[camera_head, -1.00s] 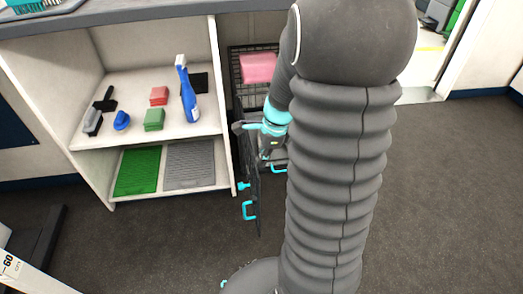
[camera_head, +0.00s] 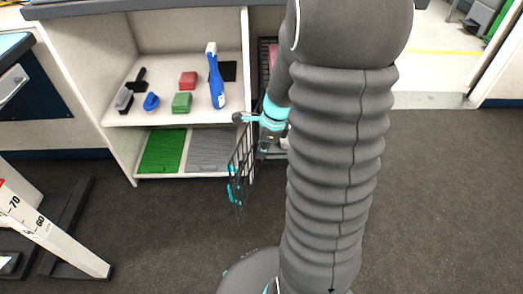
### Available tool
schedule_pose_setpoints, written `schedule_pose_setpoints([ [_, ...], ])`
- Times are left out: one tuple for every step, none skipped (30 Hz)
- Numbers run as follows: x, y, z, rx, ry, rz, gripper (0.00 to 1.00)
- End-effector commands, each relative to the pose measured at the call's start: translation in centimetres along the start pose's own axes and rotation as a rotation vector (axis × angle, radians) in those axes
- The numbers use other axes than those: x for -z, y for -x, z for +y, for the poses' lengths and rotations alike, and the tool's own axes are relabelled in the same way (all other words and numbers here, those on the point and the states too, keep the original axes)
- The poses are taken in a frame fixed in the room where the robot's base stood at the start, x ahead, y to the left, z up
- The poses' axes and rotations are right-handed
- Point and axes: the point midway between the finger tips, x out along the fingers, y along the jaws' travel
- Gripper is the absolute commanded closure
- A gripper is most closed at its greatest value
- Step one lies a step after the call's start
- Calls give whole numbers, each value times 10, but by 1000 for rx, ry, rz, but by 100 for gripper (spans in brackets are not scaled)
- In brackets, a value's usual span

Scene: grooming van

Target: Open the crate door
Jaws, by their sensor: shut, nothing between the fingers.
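The black wire crate (camera_head: 264,50) stands under the counter, right of the shelf unit, mostly hidden behind my arm. Its wire door (camera_head: 240,165) stands swung out into the room, seen at a steep angle, with teal latch parts (camera_head: 233,192) along its outer edge. My gripper (camera_head: 264,152) points down just right of the door, on its inner side. It is shut and looks empty. I cannot tell whether it touches the door. A pink folded thing (camera_head: 273,58) inside the crate is mostly hidden by my arm.
The shelf unit (camera_head: 119,150) at left holds brushes, a blue spray bottle (camera_head: 215,80), red and green blocks, and green and grey mats. A scale-marked white post (camera_head: 55,235) and dark frame stand at lower left. Floor is clear in front and at right.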

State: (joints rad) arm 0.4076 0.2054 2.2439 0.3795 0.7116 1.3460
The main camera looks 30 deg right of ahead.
Motion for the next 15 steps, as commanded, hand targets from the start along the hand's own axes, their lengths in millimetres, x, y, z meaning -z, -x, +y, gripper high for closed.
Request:
schedule_pose_setpoints([
  [1, 0, 0, 0, 0, 0, 100],
  [2, 1, 0, 0, 0, 0, 100],
  [4, 2, 1, 0, 0, 0, 100],
  [7, 2, 1, -1, -1, 0, 100],
  [9, 3, 2, -1, 0, 0, 100],
  [13, 4, 2, -1, 1, 0, 100],
  [17, 5, 3, -1, 2, 0, 100],
  [21, 6, 4, -1, 2, 0, 100],
  [27, 8, 4, -2, 5, 0, 100],
  [31, 9, 5, -2, 5, 0, 100],
  [29, 19, 4, 2, 10, 0, 100],
  [28, 28, 5, 3, 11, -1, 100],
  [28, 35, 6, 3, 11, -1, 100],
  [28, 41, 6, 3, 11, 0, 100],
  [28, 49, 6, 2, 11, 0, 100],
])
